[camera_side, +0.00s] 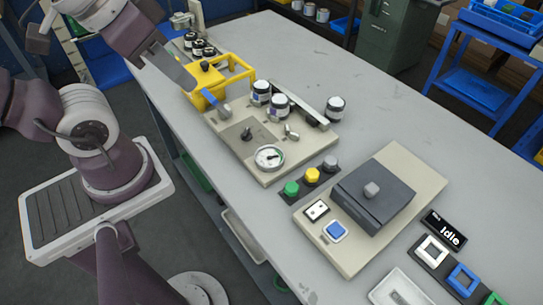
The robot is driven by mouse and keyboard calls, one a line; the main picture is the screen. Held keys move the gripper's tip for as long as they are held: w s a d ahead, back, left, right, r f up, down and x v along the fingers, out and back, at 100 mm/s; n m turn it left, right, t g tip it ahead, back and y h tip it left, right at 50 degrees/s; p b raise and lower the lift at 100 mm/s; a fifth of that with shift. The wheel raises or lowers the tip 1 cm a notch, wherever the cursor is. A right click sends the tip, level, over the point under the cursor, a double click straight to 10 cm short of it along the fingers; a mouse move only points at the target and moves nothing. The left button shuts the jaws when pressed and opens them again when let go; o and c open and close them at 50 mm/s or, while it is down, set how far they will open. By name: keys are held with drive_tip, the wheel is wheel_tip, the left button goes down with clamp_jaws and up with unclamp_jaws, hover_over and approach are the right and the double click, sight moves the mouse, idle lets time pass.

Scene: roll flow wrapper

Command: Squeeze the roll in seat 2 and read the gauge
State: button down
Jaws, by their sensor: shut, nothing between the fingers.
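My gripper (188,82) reaches in from the upper left beside the yellow frame (238,66), shut and empty. Its fingertips are hard to make out. A blue piece (216,103) shows just past it; I cannot tell what it belongs to. The pale fixture plate (225,128) carries two dark-topped rolls with pale sides, a rear one (261,92) and a front one (280,105). A third roll (335,108) stands beyond the metal rail. I cannot read seat numbers. The round gauge (268,157) sits at the plate's near corner; its reading is too small to tell.
Green, yellow and grey buttons (312,175) lie right of the plate. A dark box (373,195) on a pale base stands further right, by a display (445,228) reading "Idle". Several dark rolls (198,44) stand at the far left. The table's back half is mostly clear.

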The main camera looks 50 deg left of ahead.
drive_tip(key=m+g+y, duration=0.1)
drive_tip(key=m+y, duration=1.8)
drive_tip(key=m, duration=1.4)
approach(217, 104)
drive_tip(key=shift+s+a+f, duration=0.15)
drive_tip(key=shift+s, duration=1.35)
drive_tip(key=shift+a, duration=0.1)
drive_tip(key=x, duration=1)
drive_tip(key=shift+g, duration=0.3)
